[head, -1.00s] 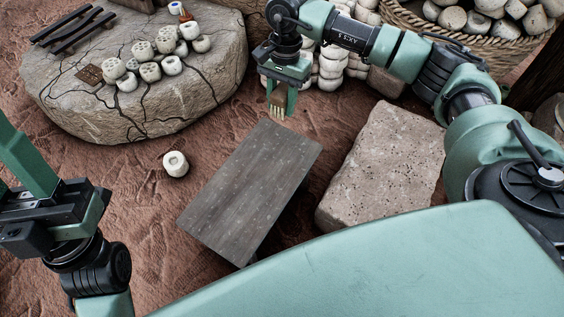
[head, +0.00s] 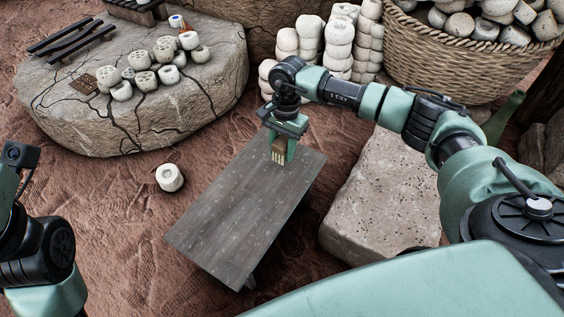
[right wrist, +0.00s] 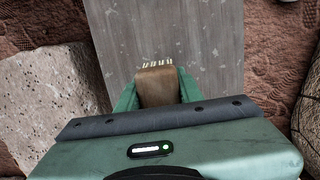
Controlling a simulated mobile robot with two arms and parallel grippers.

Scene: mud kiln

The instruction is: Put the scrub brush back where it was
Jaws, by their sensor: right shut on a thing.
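The scrub brush (head: 279,153) has a brown wooden body and pale bristles that point down. My right gripper (head: 281,158) is shut on it and holds it over the far end of the grey wooden table (head: 225,215). In the right wrist view the brush (right wrist: 157,86) sits between the two green fingers, with its bristle tufts toward the grey boards (right wrist: 175,35). I cannot tell whether the bristles touch the table top. The rest of the table top is bare. Only part of my left arm shows at the left edge of the head view; its gripper fingers are out of sight.
A pale stone block (head: 385,195) stands right of the table. A white ring-shaped piece (head: 170,177) lies on the ground to the left. A cracked stone slab (head: 150,105) holds several white pieces. A wicker basket (head: 450,65) and white stacks (head: 338,45) stand behind.

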